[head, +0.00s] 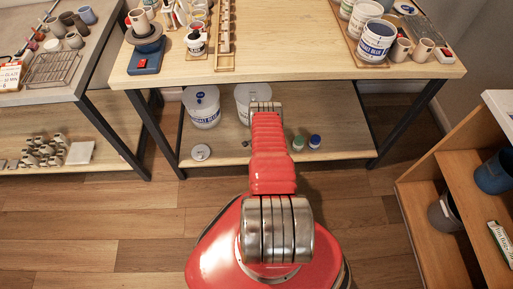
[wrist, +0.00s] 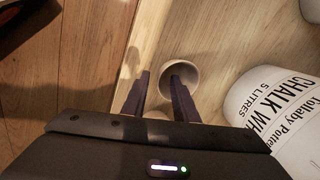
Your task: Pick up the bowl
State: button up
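A pale round bowl (wrist: 194,78) with a dark inside shows in the wrist view, on the wooden shelf near its edge. Its open side faces the camera. My gripper (wrist: 160,75) is open, its two dark fingers apart. The right finger overlaps the bowl's opening and the left finger lies just left of its rim. I cannot tell whether the right finger is inside the bowl or only in front of it. Part of a pale thing shows lower down between the fingers. In the head view my arm hides the gripper.
A chalk white bucket (wrist: 270,105) stands close right of the bowl. In the head view, white buckets (head: 201,110) stand on the lower shelf (head: 228,150), with small green- and blue-topped jars (head: 315,141) near its front. The crowded tabletop (head: 290,66) is above. Floor (head: 120,225) in front is clear.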

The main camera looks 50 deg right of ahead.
jog(key=shift+w+f, duration=0.1)
jog(key=shift+f, duration=0.45)
jog(key=shift+d, duration=0.1)
jog(key=shift+c, duration=0.4)
grip_shut()
